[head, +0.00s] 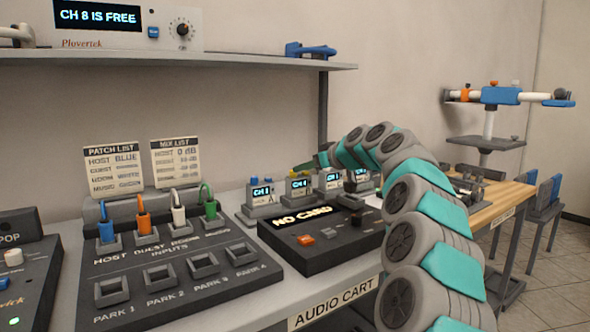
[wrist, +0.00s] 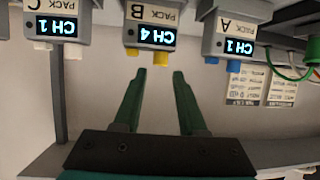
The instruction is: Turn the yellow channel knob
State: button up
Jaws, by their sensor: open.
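The yellow channel knob is on top of pack B, a grey box whose screen reads CH 4. In the upside-down wrist view, pack B (wrist: 150,35) is at the upper middle, with a yellow knob (wrist: 161,57) and a second yellow piece (wrist: 132,52) on its top face. I cannot tell which one is the channel knob. My gripper (wrist: 159,73) is open, its two green fingers apart and empty. Their tips look just short of the right-hand yellow piece, one to each side. In the head view, pack B (head: 300,186) stands in the row behind the black console.
Pack A (wrist: 234,42), with blue pieces, and pack C (wrist: 60,28), with white pieces, flank pack B closely. The black console (head: 318,240) reads NO CARD. The grey shelf (head: 200,67) overhangs the back. A patch panel (head: 170,255) with coloured plugs stands left.

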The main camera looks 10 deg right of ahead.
aim_at(296, 178)
jog(key=x, duration=0.5)
jog(key=shift+p, duration=0.4)
grip_shut()
